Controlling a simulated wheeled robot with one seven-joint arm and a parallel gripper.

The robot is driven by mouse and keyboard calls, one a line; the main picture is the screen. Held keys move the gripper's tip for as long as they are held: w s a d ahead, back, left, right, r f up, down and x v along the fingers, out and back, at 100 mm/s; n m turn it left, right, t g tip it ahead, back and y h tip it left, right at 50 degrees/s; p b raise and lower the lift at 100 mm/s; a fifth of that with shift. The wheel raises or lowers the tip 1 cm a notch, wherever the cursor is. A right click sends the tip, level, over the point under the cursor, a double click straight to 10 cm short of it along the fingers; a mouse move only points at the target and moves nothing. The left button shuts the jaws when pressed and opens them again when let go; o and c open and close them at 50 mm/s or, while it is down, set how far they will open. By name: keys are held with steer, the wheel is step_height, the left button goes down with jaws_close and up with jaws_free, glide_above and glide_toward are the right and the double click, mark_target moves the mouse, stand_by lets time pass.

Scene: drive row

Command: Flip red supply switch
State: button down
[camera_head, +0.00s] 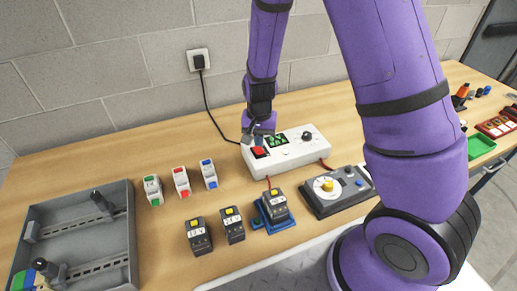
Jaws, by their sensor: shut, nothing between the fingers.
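A white supply box (297,151) stands on the wooden bench near the wall. Its red switch (259,152) is at the left end of its top, beside a green display (278,139) and a dark knob (307,136). My gripper (259,139) points down just behind the red switch and is shut and empty. I cannot tell whether its fingertips touch the switch. Which way the switch is tipped is too small to tell.
A grey dial box (336,190) lies in front of the supply. Black modules (198,236) stand at the front, one in a blue holder (267,227). Small coloured blocks (181,181) stand left of the supply, beside a grey tray (120,235). A cable runs to a wall socket (198,60).

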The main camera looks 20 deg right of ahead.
steer(key=shift+f, duration=1.45)
stand_by(0.8)
steer(key=shift+r, duration=3.55)
steer(key=shift+r, duration=0.4)
step_height(320, 180, up, 10)
steer(key=n+t+y, duration=0.1)
glide_above(260, 151)
steer(key=s+d, duration=0.1)
steer(key=s, duration=0.2)
steer(key=s+d+r+n+t, duration=0.1)
steer(key=s+d+r+n, duration=0.1)
steer(key=s+r, duration=0.5)
steer(key=s+d+r+n+t+h, duration=0.1)
steer(key=s+d+r+n+t, duration=0.2)
steer(key=s+r, duration=0.9)
steer(key=shift+s+d, duration=0.4)
steer(key=shift+s, duration=0.4)
